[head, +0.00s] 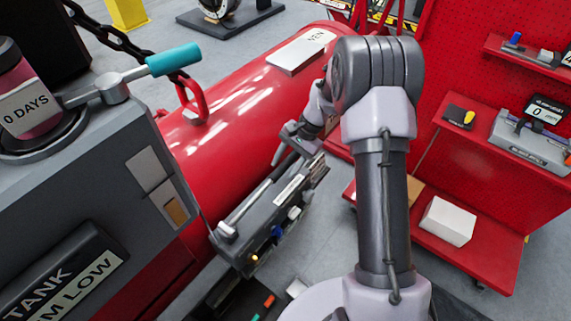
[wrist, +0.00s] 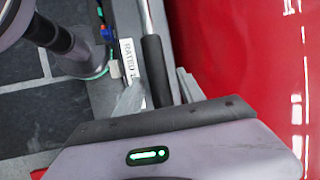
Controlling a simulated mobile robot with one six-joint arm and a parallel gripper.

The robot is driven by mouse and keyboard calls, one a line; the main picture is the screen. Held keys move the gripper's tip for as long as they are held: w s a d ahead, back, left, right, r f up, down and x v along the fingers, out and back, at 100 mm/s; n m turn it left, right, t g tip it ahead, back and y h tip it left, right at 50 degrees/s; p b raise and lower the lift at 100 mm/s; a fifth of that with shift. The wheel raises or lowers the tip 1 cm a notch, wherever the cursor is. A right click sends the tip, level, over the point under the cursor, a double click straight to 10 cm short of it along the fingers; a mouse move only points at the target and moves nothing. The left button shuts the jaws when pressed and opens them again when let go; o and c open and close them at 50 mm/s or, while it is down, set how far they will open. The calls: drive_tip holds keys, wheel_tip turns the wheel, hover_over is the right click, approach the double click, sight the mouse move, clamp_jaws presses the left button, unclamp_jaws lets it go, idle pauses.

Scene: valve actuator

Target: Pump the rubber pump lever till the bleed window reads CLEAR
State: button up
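The pump lever has a black rubber grip (wrist: 154,68) on a thin steel rod (wrist: 145,15) in the wrist view. My gripper (wrist: 160,85) is open, with one finger on each side of the grip's near end; a gap shows at the right finger. I cannot tell whether the left finger touches. In the head view my gripper (head: 297,135) is over the far end of the grey pump unit (head: 262,227), beside the red tank. The steel rod (head: 255,197) lies along the unit; the grip is mostly hidden there. I cannot make out the bleed window's reading.
The red tank (head: 233,107) lies close beside the pump. A grey cabinet with a teal-handled lever (head: 173,60) and a "0 DAYS" jar (head: 28,105) stands left. A red shelf rack (head: 478,150) with a white box (head: 447,221) stands right.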

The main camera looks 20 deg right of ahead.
drive_tip(key=p+v, duration=0.2)
drive_tip(key=v, duration=1.5)
drive_tip(key=shift+r, duration=0.2)
